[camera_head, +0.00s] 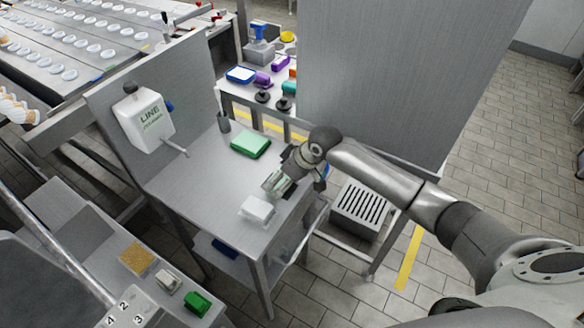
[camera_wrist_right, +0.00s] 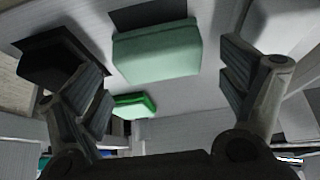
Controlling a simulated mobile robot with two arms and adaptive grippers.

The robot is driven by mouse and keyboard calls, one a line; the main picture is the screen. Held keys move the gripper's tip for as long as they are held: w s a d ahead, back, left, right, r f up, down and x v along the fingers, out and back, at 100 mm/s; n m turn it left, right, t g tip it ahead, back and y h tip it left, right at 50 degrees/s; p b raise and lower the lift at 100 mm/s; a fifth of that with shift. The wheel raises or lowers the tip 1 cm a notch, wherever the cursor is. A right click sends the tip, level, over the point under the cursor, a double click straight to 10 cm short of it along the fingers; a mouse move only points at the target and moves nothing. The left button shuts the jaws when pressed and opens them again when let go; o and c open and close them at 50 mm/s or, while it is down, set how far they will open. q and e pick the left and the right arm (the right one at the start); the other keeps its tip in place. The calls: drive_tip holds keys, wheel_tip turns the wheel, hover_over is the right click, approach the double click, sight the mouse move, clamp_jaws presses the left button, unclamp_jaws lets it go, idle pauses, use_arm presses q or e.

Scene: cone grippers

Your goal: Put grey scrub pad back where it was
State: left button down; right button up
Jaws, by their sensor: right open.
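My right gripper (camera_head: 278,182) is open above the steel table's right side, fingers pointing down to the left. A pale grey-green block (camera_wrist_right: 155,52) shows between its spread fingers in the right wrist view, with gaps at both sides; I cannot tell whether this is the grey scrub pad. A bright green pad (camera_head: 250,144) lies farther back on the table and also shows in the wrist view (camera_wrist_right: 133,105). A whitish-grey block (camera_head: 167,281) lies on the lower-left surface, between a yellow pad (camera_head: 136,259) and a green block (camera_head: 197,303). My left gripper is not in view.
A white block (camera_head: 257,208) sits near the steel table's (camera_head: 190,180) front edge, close to my right gripper. A white dispenser (camera_head: 143,121) with a spout hangs on the left panel. A dark cup (camera_head: 224,122) stands at the back. The table's middle is clear.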

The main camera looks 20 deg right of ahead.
drive_tip(key=v, duration=1.1)
drive_tip(key=shift+b, duration=0.3)
drive_tip(key=s+a+f, duration=0.3)
drive_tip(key=s+f, duration=0.1)
drive_tip(key=s, duration=0.2)
drive_tip(key=s+a+f, duration=0.4)
drive_tip(key=s, duration=0.2)
drive_tip(key=s+d+f+m+g+h, duration=0.1)
drive_tip(key=s+d+m+h, duration=0.15)
drive_tip(key=s, duration=0.55)
drive_tip(key=s+d+f+m+h, duration=0.1)
drive_tip(key=s+d+f+m, duration=0.2)
drive_tip(key=s, duration=0.5)
wheel_tip(320, 180, down, 24)
drive_tip(key=g, duration=0.2)
drive_tip(key=s+d+f, duration=0.2)
drive_tip(key=s+f, duration=0.6)
drive_tip(key=s, duration=0.1)
drive_tip(key=s+d+f, duration=0.2)
drive_tip(key=s+f, duration=0.6)
drive_tip(key=shift+s+f+g, duration=0.4)
